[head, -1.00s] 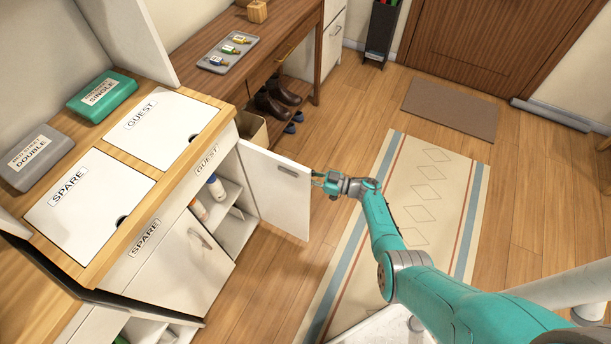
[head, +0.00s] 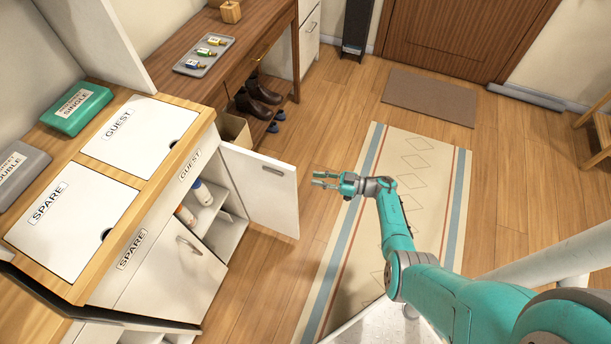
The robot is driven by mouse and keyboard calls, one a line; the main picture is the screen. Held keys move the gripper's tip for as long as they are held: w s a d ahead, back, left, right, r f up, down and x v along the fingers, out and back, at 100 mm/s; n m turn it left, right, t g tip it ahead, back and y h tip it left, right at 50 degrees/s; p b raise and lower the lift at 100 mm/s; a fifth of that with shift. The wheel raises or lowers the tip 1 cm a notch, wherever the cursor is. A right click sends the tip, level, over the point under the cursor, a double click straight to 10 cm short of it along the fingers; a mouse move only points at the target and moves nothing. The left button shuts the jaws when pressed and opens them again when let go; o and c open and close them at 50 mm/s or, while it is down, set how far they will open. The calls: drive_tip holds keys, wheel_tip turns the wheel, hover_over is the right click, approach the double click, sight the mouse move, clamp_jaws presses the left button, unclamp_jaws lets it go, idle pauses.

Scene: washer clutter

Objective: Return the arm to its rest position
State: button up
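My gripper (head: 318,180) is at the end of my teal arm, above the floor and the left edge of the patterned runner. Its two fingers point left and are spread with a gap between them, and nothing shows in the gap. The open white cabinet door (head: 262,196) with a dark handle is just left of the fingertips. A strip of floor shows between the door's edge and the fingertips, so they look apart.
The cabinet (head: 133,245) has GUEST and SPARE labels, and bottles (head: 201,192) stand inside its open part. Boots (head: 255,98) sit under the wooden bench at the back. The runner (head: 419,190) and floor to the right are clear.

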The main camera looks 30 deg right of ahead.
drive_tip(key=shift+v, duration=0.95)
